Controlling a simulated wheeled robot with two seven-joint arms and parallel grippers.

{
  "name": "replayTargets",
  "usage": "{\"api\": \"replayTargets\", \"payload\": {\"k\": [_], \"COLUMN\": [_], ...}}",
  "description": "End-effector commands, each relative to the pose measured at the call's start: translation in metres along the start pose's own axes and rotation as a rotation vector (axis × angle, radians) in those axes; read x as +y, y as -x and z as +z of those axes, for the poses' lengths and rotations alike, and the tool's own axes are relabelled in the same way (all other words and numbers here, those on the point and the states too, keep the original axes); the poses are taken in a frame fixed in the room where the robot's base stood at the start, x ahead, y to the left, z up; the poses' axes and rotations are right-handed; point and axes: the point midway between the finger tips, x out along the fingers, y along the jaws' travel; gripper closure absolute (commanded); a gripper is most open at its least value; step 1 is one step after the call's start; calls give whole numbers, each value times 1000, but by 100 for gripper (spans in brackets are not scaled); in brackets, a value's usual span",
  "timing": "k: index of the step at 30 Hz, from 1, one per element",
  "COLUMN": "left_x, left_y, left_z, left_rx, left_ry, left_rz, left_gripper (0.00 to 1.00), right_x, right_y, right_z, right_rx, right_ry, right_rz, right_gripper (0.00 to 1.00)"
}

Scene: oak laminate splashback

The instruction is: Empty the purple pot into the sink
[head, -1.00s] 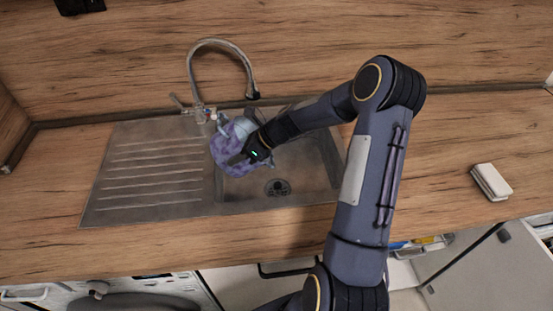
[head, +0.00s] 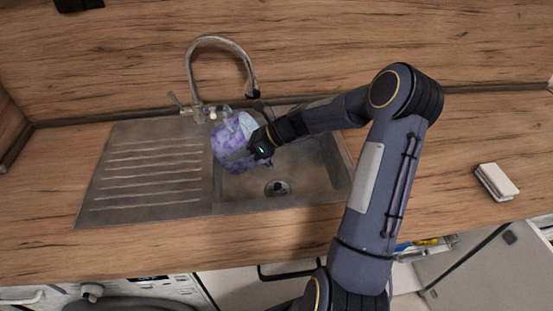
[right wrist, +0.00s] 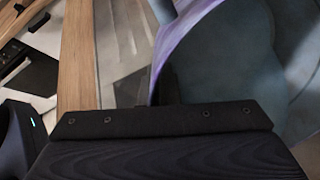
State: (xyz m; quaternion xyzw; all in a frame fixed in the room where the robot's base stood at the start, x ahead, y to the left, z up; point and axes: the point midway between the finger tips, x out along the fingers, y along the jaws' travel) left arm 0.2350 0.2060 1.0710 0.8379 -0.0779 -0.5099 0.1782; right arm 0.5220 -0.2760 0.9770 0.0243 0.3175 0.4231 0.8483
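The purple pot (head: 231,146), mottled purple and pale, is held tilted over the left part of the sink basin (head: 305,180), near the drainboard edge. My right gripper (head: 256,145) is at the pot's right side and appears shut on it. In the right wrist view the pot's purple rim and grey-blue inside (right wrist: 235,55) fill the upper right, close against the gripper. The fingertips are mostly hidden. Whether anything is left inside the pot cannot be told. My left gripper is not in view.
A curved tap (head: 222,40) stands behind the pot, close to it. The ribbed drainboard (head: 145,175) to the left is bare. The sink drain (head: 277,188) shows uncovered. A white sponge-like block (head: 497,182) lies on the counter at right. The wooden counter front is clear.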

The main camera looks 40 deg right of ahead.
Motion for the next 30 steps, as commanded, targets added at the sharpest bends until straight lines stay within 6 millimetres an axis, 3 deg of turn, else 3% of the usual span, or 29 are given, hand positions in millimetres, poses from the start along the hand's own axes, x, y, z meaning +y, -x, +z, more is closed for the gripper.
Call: {"api": "replayTargets", "payload": {"k": [30], "left_x": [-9], "left_y": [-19], "left_z": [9], "left_rx": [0], "left_ry": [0], "left_rz": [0], "left_gripper": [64], "right_x": [1], "right_y": [14], "right_z": [6], "right_rx": [-113], "right_ry": [1], "right_rz": [45], "right_gripper": [100]}}
